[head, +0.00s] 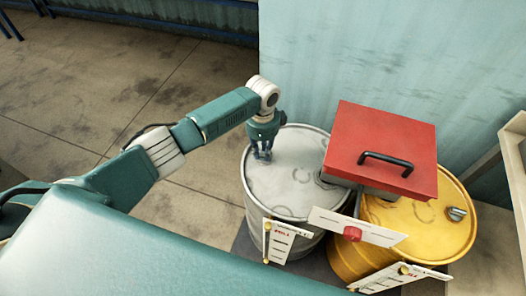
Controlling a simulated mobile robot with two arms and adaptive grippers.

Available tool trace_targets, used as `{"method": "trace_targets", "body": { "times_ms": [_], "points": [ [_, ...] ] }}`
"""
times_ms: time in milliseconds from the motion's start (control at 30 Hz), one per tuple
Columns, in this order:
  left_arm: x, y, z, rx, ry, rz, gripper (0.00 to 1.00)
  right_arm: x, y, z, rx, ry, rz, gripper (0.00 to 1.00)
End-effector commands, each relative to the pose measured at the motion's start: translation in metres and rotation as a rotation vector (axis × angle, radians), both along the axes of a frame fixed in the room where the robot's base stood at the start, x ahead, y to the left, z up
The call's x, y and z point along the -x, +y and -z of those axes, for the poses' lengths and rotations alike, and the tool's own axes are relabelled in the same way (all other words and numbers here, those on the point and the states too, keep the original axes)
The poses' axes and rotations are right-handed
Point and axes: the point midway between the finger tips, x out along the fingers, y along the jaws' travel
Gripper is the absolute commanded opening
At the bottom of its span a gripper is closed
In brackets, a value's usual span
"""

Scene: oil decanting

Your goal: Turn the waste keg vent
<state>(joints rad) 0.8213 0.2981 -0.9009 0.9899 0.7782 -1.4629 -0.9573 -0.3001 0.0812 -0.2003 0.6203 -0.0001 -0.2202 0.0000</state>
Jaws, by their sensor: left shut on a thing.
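A grey metal keg (284,195) stands upright in the middle of the head view. A yellow keg (425,232) stands to its right, with a small silver fitting (456,214) on its lid. My left gripper (262,157) points down at the far left part of the grey keg's lid. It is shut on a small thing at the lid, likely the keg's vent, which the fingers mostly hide. I cannot read which keg is marked as waste. My right gripper is out of view.
A red box (382,135) with a black handle (387,163) sits over both kegs, close to the right of my gripper. Tags (357,226) hang in front. A pale blue wall (400,60) stands behind. The floor (110,80) to the left is clear.

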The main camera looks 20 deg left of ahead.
Motion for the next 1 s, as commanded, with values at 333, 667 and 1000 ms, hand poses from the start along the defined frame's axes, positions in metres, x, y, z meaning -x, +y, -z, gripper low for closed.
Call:
{"method": "trace_targets", "body": {
  "times_ms": [333, 667, 1000],
  "points": [
    [-0.0020, -0.0001, -0.0013, 0.003, -0.003, 0.148, 0.00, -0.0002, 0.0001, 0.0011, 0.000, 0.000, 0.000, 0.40],
    [-0.0023, 0.0000, -0.0016, 0.003, -0.003, 0.179, 0.00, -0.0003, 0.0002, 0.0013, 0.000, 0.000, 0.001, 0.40],
    [-0.0024, -0.0001, -0.0017, 0.003, -0.004, 0.178, 0.38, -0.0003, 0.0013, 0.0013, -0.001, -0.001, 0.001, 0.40]
  ]
}}
